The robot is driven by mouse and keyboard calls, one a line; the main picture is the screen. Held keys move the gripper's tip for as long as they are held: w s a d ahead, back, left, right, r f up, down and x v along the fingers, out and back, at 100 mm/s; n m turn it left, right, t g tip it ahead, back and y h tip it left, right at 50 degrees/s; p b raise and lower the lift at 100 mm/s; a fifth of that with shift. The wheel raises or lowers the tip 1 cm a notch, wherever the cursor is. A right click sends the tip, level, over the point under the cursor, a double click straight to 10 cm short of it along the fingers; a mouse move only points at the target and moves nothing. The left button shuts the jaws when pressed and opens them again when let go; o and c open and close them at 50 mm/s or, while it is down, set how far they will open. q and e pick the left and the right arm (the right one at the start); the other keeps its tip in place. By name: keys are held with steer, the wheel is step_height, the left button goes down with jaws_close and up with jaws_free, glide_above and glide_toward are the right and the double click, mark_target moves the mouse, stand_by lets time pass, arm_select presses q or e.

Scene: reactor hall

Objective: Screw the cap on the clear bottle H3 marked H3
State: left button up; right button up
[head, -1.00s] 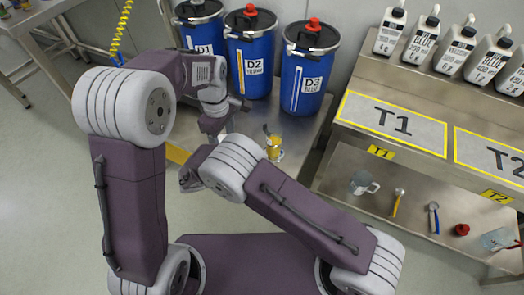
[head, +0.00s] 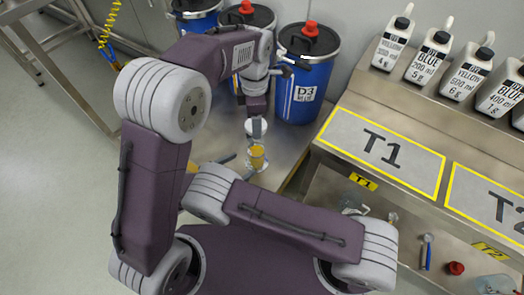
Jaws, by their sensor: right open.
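A small clear vessel with yellow contents (head: 258,157) stands on the steel table by the blue drums. No H3 mark can be read on it, so I cannot tell if it is the bottle. My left gripper (head: 256,122) points down right above it; whether its jaws hold the pale piece there is unclear. My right gripper (head: 239,166) is open beside the vessel on its left, partly hidden by my own arm. A red cap (head: 455,268) lies on the lower shelf at right. A clear container (head: 496,285) is next to it, cut by the picture's edge.
Blue drums, among them D3 (head: 303,90), stand behind the vessel. The T1 mat (head: 350,150) and T2 mat (head: 500,205) are on the raised bench, with several white bottles (head: 430,55) behind. A blue-handled tool (head: 428,252) lies on the lower shelf.

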arm_select(q)
steer(key=shift+s+a, duration=0.1)
steer(key=shift+a, duration=0.05)
arm_select(e)
steer(key=shift+s+a, duration=0.1)
steer(key=x, duration=1.2)
jaws_close()
arm_select(q)
glide_toward(255, 152)
steer(key=shift+w+f, duration=1.4)
